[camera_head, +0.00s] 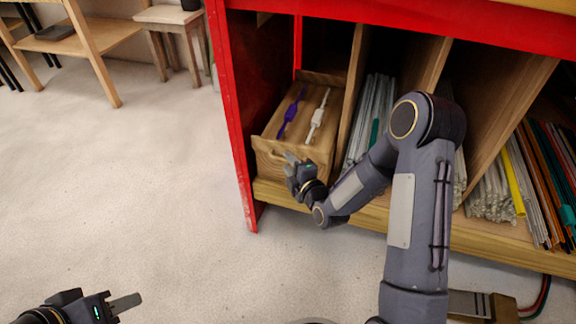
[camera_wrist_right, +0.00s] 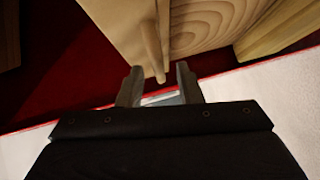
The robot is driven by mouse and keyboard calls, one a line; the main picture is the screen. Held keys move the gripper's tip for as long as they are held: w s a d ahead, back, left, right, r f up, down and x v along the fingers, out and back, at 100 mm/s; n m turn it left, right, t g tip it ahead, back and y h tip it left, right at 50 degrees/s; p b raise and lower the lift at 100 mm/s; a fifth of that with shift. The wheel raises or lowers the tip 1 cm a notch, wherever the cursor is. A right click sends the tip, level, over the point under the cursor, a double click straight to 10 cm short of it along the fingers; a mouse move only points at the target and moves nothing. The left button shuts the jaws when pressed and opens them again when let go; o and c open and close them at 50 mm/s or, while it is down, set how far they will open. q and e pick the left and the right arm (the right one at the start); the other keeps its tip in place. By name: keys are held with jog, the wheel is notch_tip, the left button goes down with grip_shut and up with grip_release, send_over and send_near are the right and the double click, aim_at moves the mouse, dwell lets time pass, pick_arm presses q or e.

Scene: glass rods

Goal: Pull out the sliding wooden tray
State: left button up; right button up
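The wooden tray (camera_head: 268,160) sits in the leftmost compartment of the red-framed shelf. A purple item (camera_head: 291,112) and a white item (camera_head: 318,117) lie in it. My right gripper (camera_head: 289,158) is at the tray's front panel, near its top edge. In the right wrist view, its two fingers (camera_wrist_right: 158,72) are apart, and a narrow wooden edge (camera_wrist_right: 150,45) reaches between their tips; I cannot tell whether they touch it. My left gripper (camera_head: 124,303) is low at the left, away from the shelf, and its finger opening is not clear.
Wooden dividers (camera_head: 505,105) separate compartments of glass rods (camera_head: 372,110) to the right of the tray. The red post (camera_head: 235,120) stands close to the tray's left. The pale floor (camera_head: 130,180) before the shelf is clear. A stool (camera_head: 170,15) stands far back.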

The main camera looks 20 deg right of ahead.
jog(key=shift+w+a, duration=0.1)
jog(key=shift+w, duration=0.35)
grip_shut()
jog(key=shift+a, duration=0.1)
